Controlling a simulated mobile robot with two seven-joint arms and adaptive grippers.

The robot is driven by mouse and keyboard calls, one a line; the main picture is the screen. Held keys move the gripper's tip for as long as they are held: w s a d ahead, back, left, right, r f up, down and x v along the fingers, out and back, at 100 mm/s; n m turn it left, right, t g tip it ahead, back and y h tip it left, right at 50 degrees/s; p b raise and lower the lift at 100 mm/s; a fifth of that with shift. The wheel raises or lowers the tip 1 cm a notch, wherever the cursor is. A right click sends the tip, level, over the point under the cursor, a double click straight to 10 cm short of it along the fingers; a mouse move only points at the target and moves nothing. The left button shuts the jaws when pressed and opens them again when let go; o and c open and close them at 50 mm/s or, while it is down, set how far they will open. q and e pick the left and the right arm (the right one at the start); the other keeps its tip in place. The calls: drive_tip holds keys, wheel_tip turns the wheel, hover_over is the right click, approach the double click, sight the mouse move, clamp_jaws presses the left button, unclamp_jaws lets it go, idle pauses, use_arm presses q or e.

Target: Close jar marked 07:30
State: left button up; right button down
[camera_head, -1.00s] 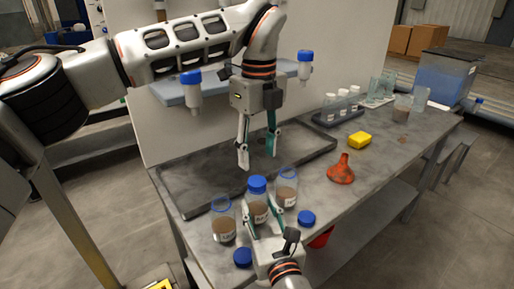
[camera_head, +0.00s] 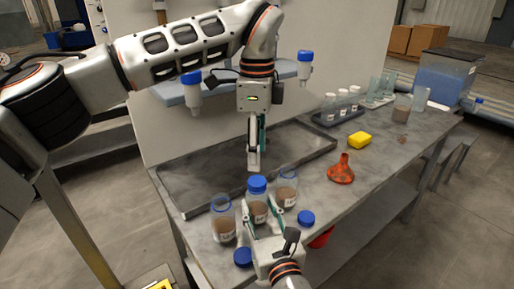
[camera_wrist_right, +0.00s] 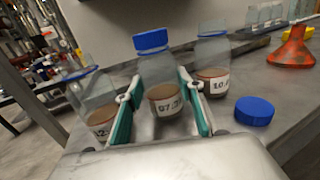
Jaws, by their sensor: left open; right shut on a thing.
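The jar marked 07:3-something (camera_wrist_right: 166,97), its last digit hidden, stands upright on the bench between two others and holds brown material. It also shows in the head view (camera_head: 258,212). A blue cap (camera_head: 257,184) sits on its mouth; I cannot tell how tightly. My right gripper (camera_head: 262,218) is shut on this jar from the front, one finger on each side, as the right wrist view (camera_wrist_right: 160,95) shows. My left gripper (camera_head: 254,166) is open and empty, pointing down just above the cap, its fingers seen nearly edge-on.
Open jars stand left (camera_head: 223,225) and right (camera_head: 287,190) of the middle jar. Loose blue caps lie at right (camera_head: 306,218) and front left (camera_head: 243,257). A dark tray (camera_head: 190,175) lies behind. An orange funnel (camera_head: 341,172) and yellow block (camera_head: 359,139) are to the right.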

sight(257, 181)
use_arm(q)
drive_tip(key=shift+f, duration=3.85)
